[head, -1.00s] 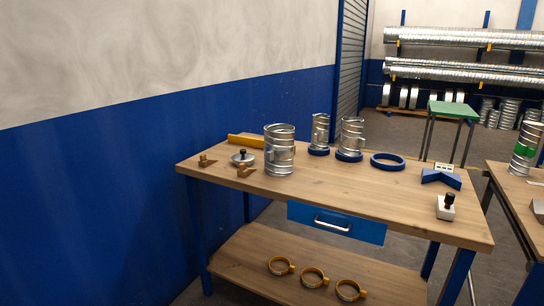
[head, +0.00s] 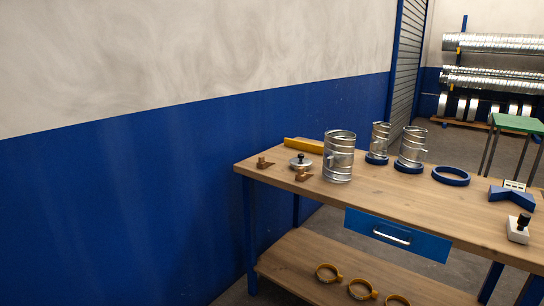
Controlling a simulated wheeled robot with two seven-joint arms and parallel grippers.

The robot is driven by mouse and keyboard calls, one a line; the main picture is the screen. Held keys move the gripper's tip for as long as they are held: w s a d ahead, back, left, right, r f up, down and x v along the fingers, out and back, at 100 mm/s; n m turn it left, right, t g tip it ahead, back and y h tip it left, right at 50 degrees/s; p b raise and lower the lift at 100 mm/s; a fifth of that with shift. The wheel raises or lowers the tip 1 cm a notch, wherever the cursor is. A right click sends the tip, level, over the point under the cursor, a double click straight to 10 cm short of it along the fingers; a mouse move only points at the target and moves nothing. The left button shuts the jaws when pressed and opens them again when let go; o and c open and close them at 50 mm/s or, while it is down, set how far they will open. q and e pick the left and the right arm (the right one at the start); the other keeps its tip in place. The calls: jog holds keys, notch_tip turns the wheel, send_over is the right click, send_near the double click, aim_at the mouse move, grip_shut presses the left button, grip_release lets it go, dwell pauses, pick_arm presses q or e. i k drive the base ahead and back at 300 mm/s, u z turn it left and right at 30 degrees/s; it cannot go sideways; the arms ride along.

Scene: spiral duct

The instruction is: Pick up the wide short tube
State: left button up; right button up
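A wide metal spiral tube (head: 339,157) stands upright on the wooden workbench (head: 420,204), near its left part. Behind it to the right, a narrow tube (head: 380,139) stands on a blue ring base. A medium-wide tube (head: 412,145) stands on another blue ring base beside that. Which of these the task calls the wide short tube I cannot tell for sure; the front one is the widest. Neither of my grippers shows in the head view.
An empty blue ring (head: 451,176), a blue angled block (head: 511,196) and a white box with a black knob (head: 518,229) lie on the right. A yellow bar (head: 304,145), a round metal piece (head: 300,161) and brown clamps (head: 303,174) are on the left. Yellow rings (head: 328,273) lie on the lower shelf.

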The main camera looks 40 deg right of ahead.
aim_at(339, 147)
jog(key=u, duration=0.05)
jog(key=i, duration=2.15)
jog(key=z, duration=2.45)
jog(key=k, duration=0.2)
jog(key=z, duration=1.6)
jog(key=k, duration=0.45)
jog(key=u, duration=1.9)
